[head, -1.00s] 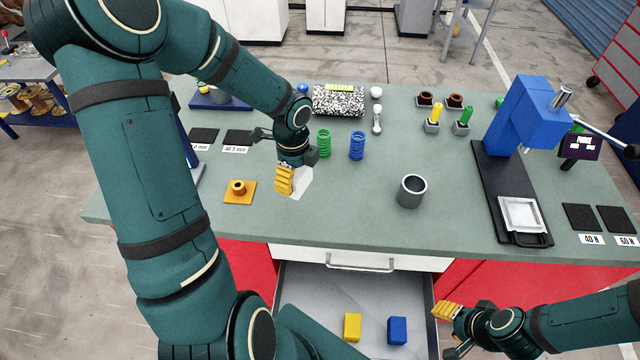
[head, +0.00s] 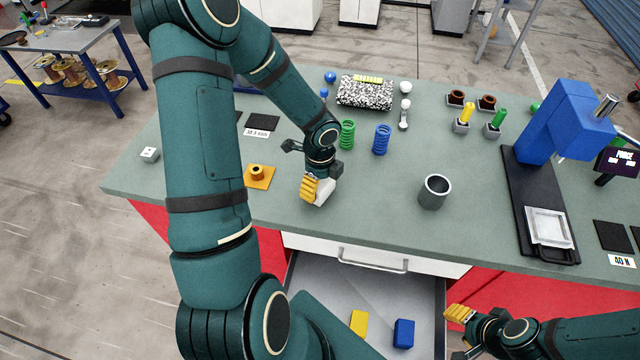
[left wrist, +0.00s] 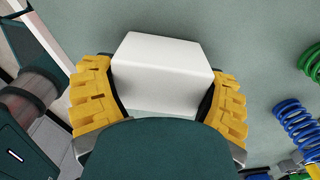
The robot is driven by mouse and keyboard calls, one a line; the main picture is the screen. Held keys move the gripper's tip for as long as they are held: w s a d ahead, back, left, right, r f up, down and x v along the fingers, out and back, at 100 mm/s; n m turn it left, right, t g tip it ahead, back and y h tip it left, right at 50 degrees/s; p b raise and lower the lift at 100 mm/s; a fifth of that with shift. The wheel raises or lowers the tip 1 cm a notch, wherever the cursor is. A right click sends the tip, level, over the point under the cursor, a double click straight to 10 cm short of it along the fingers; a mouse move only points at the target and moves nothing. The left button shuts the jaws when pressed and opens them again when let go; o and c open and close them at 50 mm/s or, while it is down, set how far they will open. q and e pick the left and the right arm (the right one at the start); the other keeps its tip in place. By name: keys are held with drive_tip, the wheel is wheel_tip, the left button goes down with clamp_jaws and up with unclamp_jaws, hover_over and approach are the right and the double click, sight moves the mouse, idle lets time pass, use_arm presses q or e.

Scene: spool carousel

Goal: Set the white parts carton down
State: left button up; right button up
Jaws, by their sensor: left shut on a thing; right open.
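The white parts carton (head: 325,191) is a plain white box in my left gripper (head: 315,190), over the front middle of the green-grey bench (head: 390,226). In the left wrist view the carton (left wrist: 163,72) sits between the two yellow ribbed fingers of the left gripper (left wrist: 160,95), which are shut on its sides. In the head view one yellow finger hides part of the carton. I cannot tell whether its underside touches the bench. My right gripper (head: 456,334) is open and empty, low in front of the bench beside the drawer.
An orange block (head: 259,183) stands left of the carton, and a grey cup (head: 434,195) stands to its right. A green spring (head: 347,135) and a blue spring (head: 382,140) stand behind. The open drawer (head: 342,297) below holds a yellow block (head: 358,322) and a blue block (head: 403,333).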

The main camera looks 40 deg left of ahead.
use_arm(q)
drive_tip(key=o, duration=1.1)
drive_tip(key=shift+f, duration=0.1)
drive_tip(key=shift+o, duration=0.2)
wheel_tip(320, 180, up, 12)
drive_tip(key=p, duration=0.2)
drive_tip(key=shift+p, duration=0.35)
